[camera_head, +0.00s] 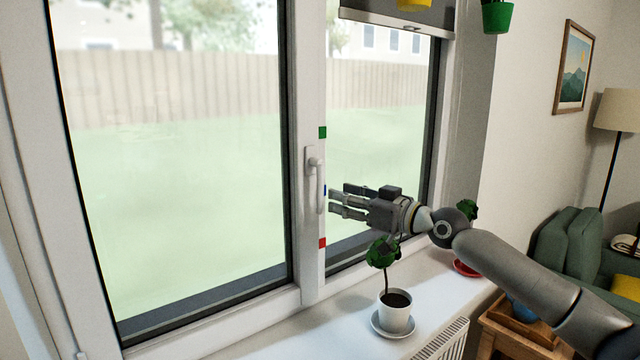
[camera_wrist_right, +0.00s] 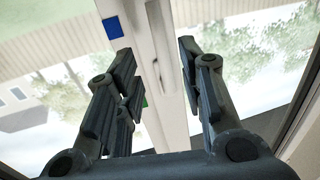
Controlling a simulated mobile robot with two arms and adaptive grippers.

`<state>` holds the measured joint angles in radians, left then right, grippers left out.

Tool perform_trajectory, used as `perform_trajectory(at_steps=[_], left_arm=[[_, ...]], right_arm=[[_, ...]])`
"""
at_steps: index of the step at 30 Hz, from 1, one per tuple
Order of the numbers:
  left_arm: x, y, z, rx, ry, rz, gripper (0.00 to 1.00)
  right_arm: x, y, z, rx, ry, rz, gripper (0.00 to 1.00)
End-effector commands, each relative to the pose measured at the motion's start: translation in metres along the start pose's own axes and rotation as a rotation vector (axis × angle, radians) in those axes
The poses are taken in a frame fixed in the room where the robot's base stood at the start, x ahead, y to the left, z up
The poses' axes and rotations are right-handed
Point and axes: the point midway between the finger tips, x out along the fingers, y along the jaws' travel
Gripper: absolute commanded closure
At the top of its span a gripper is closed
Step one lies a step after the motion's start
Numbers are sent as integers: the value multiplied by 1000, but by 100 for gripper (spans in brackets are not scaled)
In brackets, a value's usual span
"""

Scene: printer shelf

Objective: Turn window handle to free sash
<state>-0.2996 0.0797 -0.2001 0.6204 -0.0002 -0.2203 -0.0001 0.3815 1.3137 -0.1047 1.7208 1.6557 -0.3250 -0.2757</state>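The white window handle (camera_head: 319,190) hangs down from its mount on the upright frame of the left sash (camera_head: 307,260). My right gripper (camera_head: 332,202) points left at the lever, its fingertips close to it. In the right wrist view the gripper (camera_wrist_right: 156,58) is open, and the white handle (camera_wrist_right: 154,40) shows between its two fingers. I cannot tell whether a finger touches it. My left gripper is not in view.
Green (camera_head: 322,132), blue (camera_wrist_right: 113,28) and red (camera_head: 322,243) squares mark the frame beside the handle. A potted plant (camera_head: 396,316) stands on the sill (camera_head: 350,335) below my right gripper. Another plant (camera_head: 467,210) is behind my forearm. A dark blind (camera_head: 400,14) hangs above.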

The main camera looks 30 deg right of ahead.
Motion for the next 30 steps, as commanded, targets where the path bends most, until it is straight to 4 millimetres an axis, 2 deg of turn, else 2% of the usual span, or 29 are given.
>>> perform_trajectory(at_steps=[1,9,18,30], left_arm=[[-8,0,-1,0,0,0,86],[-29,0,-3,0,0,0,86],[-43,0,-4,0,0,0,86],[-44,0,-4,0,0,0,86]], right_arm=[[5,0,-5,5,4,-1,64],[35,-1,-5,4,3,-2,64],[67,-2,-2,1,0,-2,64],[74,-2,1,-2,-2,-3,64]])
